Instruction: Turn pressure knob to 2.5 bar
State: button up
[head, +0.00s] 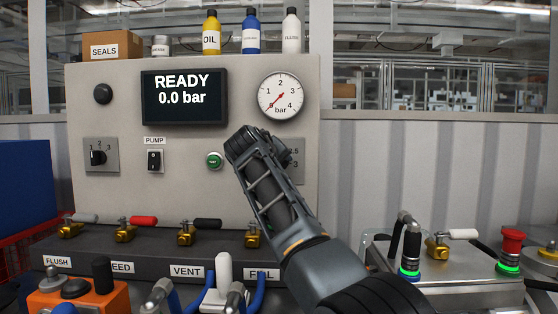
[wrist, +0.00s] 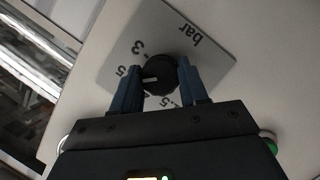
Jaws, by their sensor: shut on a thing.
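The black pressure knob (wrist: 157,72) sits on a grey scale plate marked "bar" (wrist: 212,52) in the wrist view. My gripper (wrist: 160,82) is shut on the knob, one blue finger on each side. The knob's white mark points left in that view, towards a partly covered label ending in 5; its exact setting is hard to tell. In the head view my arm hides the knob, and only the right edge of the plate (head: 296,155) shows. The display (head: 184,97) reads READY, 0.0 bar. The gauge needle (head: 274,102) points near 0.
Left on the panel are a selector switch (head: 98,157) and a pump switch (head: 154,160). A green button (head: 214,160) sits left of my arm. Several valves line the ledge below. Bottles stand on top.

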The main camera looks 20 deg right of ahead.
jog(key=shift+f+m, duration=0.15)
jog(key=shift+m, duration=0.35)
jog(key=shift+d, duration=0.1)
jog(key=o, duration=1.1)
jog(key=shift+c, duration=0.2)
jog(key=shift+s, duration=0.1)
jog(key=v, duration=0.7)
jog(key=shift+s+r, duration=0.25)
jog(key=shift+r, duration=0.05)
jog(key=shift+a, duration=0.2)
jog(key=shift+d, duration=0.1)
